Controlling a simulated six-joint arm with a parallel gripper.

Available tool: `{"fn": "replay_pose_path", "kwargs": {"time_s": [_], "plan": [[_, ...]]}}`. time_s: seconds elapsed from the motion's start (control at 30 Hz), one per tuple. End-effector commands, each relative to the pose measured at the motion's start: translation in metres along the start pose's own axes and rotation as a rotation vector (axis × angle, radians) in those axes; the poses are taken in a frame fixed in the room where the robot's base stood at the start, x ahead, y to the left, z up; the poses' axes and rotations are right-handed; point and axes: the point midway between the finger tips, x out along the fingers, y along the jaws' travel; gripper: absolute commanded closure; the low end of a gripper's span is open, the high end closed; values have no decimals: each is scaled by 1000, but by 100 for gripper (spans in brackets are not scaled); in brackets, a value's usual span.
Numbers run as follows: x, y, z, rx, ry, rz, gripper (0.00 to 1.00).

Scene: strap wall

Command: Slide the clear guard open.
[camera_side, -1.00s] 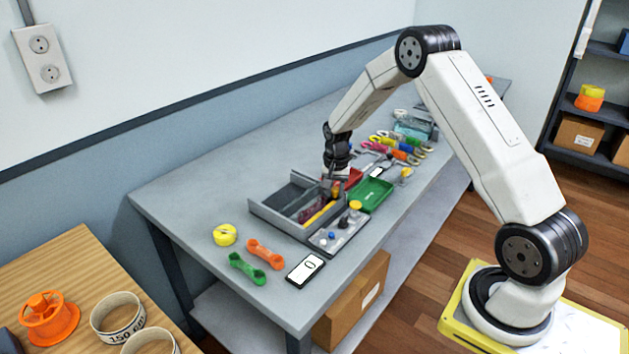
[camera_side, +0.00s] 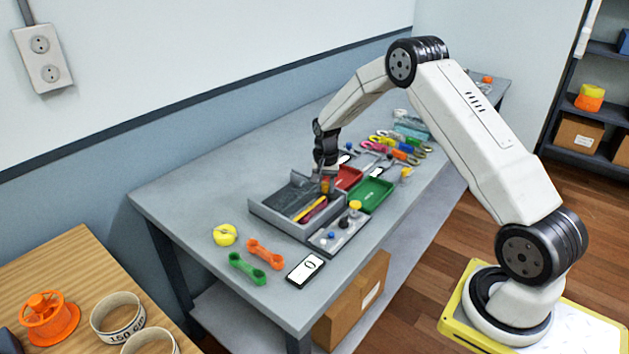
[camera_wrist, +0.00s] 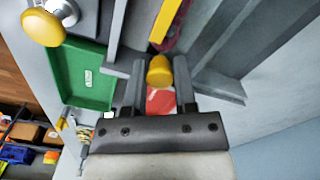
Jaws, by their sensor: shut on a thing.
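A grey box (camera_side: 262,212) stands on the bench. The clear guard's pane is hard to make out against the box's dark interior. A yellow-orange knob (camera_wrist: 159,70), which seems to belong to the guard, stands at the box's far right side. My gripper (camera_side: 327,190) is over that side, pointing down. In the wrist view my gripper (camera_wrist: 159,80) has one finger on each side of the knob and is shut on it. A yellow bar (camera_side: 311,208) and a crimson item beside it show inside the box.
A panel with a yellow mushroom button (camera_side: 355,206) stands before the box. A green tray (camera_side: 373,194) and a red tray (camera_side: 348,177) lie to its right. Several tools lie farther right.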

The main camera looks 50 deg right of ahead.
Motion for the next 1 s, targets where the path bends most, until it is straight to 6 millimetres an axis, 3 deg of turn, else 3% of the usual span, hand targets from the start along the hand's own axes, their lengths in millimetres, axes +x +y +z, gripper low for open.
{"fn": "replay_pose_path", "kwargs": {"time_s": [1.0], "plan": [[0, -31, -18, 0, 1, -1, 81]]}}
